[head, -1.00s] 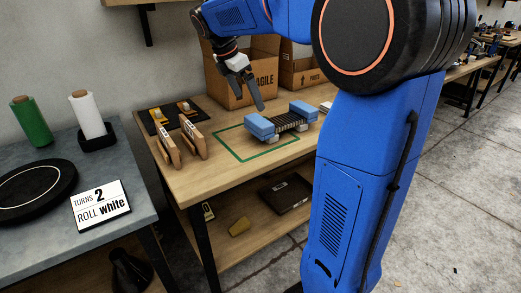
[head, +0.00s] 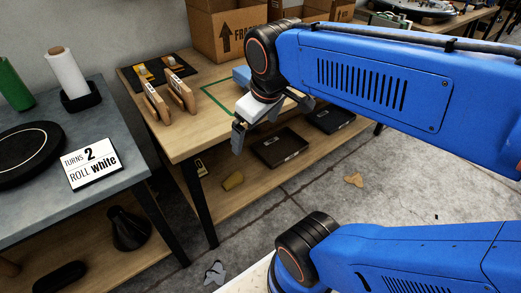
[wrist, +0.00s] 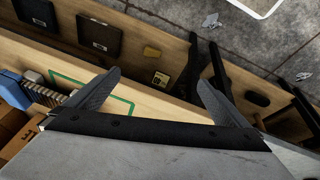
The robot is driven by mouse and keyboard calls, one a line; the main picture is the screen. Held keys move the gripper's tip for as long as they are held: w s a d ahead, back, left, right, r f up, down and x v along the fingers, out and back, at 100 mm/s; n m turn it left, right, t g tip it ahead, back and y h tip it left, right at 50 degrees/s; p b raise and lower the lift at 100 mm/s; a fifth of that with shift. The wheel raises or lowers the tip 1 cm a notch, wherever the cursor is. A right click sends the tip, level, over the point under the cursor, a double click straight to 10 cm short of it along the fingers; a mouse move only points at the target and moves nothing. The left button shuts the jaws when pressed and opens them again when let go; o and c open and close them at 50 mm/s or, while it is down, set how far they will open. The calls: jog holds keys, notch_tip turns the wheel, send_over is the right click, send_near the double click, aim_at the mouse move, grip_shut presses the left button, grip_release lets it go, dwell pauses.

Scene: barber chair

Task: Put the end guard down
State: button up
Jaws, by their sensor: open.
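In the head view one blue block (head: 241,76), which looks like an end guard, shows partly behind my arm on the wooden bench (head: 185,140). The wrist view shows blue (wrist: 14,91) at the left edge, against a dark ribbed piece (wrist: 42,95). Both lie by the green outline (wrist: 118,102) on the bench top. My gripper (head: 270,127) is open, with nothing between its fingers, near the bench's front edge and apart from the blue blocks. Its spread fingers also show in the wrist view (wrist: 158,80). My arm hides much of the ribbed piece in the head view.
Two upright wooden pieces (head: 157,101) stand on the bench, with cardboard boxes (head: 222,38) behind. Dark flat cases (head: 279,148) lie on the lower shelf. A grey table (head: 40,180) at left holds a white roll (head: 67,76), a black turntable and a sign.

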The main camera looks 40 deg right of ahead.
jog(key=s+f+m, duration=0.1)
jog(key=s+f, duration=0.1)
jog(key=s+a+f+m, duration=0.1)
jog(key=s+m, duration=0.1)
jog(key=shift+a+f+t+y, duration=0.2)
jog(key=shift+f+t+y, duration=0.1)
jog(key=shift+f+t, duration=0.1)
dwell(0.9)
